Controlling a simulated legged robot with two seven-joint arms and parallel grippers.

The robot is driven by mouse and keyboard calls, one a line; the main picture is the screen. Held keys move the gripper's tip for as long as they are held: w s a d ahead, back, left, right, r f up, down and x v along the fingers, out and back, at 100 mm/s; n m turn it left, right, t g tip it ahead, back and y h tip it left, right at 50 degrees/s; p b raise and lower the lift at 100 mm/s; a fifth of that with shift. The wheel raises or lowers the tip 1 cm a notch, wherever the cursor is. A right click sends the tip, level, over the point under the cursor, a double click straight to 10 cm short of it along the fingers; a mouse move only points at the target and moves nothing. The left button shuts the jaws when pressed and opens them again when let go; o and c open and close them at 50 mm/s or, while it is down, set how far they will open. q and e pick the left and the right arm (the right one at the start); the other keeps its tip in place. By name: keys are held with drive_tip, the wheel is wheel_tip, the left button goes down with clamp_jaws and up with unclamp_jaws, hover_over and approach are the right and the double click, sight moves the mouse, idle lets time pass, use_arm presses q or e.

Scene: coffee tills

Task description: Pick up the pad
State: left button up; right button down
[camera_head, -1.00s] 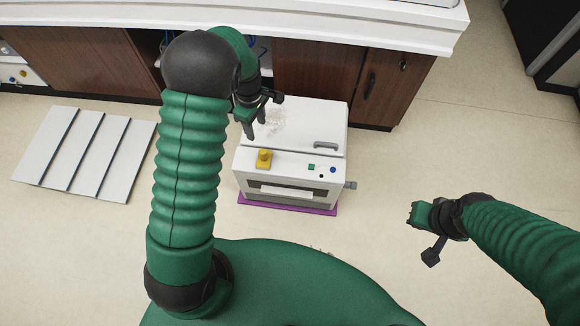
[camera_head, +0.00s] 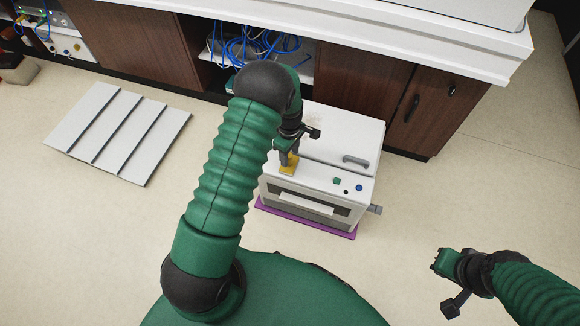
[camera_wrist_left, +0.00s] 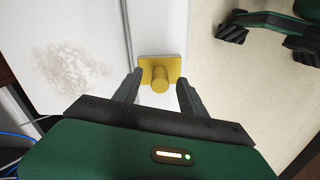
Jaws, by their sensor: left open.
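The pad is a small yellow plate with a round yellow knob (camera_head: 289,169), on the front top edge of a white boxy machine (camera_head: 340,133). In the left wrist view the pad (camera_wrist_left: 160,85) lies between and just beyond my two dark fingertips. My left gripper (camera_head: 294,149) is open and points down at the pad, with its fingers on either side of the knob. In the head view the fingers partly cover the pad. Whether they touch it I cannot tell.
The machine stands on a purple base (camera_head: 340,230) and has a grey handle (camera_head: 356,160) and small buttons. Behind it are brown cabinets (camera_head: 360,85) under a white counter. A grooved grey panel (camera_head: 118,133) lies on the floor at left. Floor at right is clear.

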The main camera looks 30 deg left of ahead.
use_arm(q)
drive_tip(key=shift+a+f, duration=0.2)
drive_tip(key=shift+f, duration=0.85)
drive_tip(key=shift+a, duration=0.1)
drive_tip(key=shift+d+r, duration=0.25)
drive_tip(key=shift+d, duration=0.05)
drive_tip(key=shift+c, duration=0.7)
drive_tip(key=shift+d+r, duration=0.1)
drive_tip(key=shift+d, duration=0.1)
drive_tip(key=c, duration=0.5)
drive_tip(key=shift+a, duration=0.2)
clamp_jaws()
drive_tip(key=shift+a, duration=0.1)
drive_tip(key=shift+s, duration=0.1)
use_arm(e)
drive_tip(key=shift+a+f, duration=0.25)
drive_tip(key=shift+f, duration=0.1)
drive_tip(key=shift+d, duration=0.1)
